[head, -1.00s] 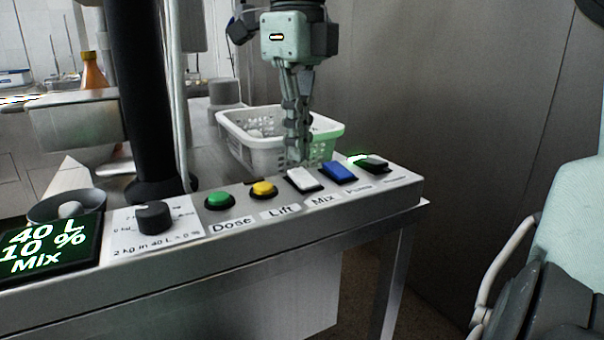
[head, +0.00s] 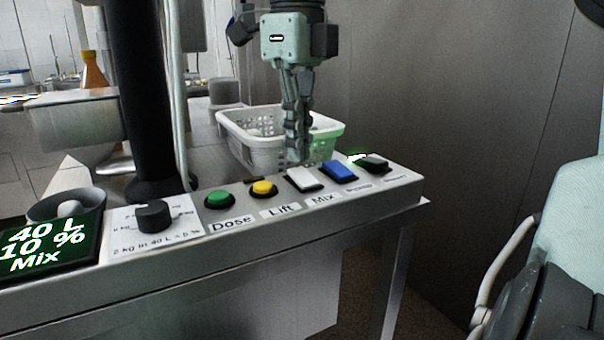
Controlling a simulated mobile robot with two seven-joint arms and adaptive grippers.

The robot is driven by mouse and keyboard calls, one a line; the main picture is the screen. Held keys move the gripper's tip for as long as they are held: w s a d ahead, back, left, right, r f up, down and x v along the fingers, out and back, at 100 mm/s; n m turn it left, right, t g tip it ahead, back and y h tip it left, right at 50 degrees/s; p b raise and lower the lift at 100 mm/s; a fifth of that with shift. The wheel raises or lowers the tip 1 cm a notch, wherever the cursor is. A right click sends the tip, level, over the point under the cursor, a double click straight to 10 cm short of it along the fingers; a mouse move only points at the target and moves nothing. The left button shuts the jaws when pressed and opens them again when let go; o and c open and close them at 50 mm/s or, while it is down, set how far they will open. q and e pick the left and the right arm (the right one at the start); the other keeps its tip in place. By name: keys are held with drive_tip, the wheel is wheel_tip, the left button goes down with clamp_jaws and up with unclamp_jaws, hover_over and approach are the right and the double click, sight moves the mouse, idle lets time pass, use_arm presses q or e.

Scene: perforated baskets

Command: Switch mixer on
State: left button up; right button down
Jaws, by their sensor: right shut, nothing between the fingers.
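The display (head: 45,245) at the lower left reads "40 L", "10 %" and "Mix". My left gripper is not in view.
A green button (head: 219,199) and a black knob (head: 154,216) are on the panel to the left. A black switch (head: 374,164) with a green glow is at the right end. A white perforated basket (head: 250,143) stands behind the gripper. A black column rises at the left.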

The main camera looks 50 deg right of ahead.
sight(298, 170)
drive_tip(key=shift+f+b, duration=0.65)
drive_tip(key=shift+f, duration=0.35)
idle(0.3)
wheel_tip(298, 170, up, 3)
drive_tip(key=shift+f+p, duration=0.2)
drive_tip(key=shift+p, duration=0.95)
drive_tip(key=shift+r+p, duration=0.65)
drive_tip(key=shift+r, duration=1.6)
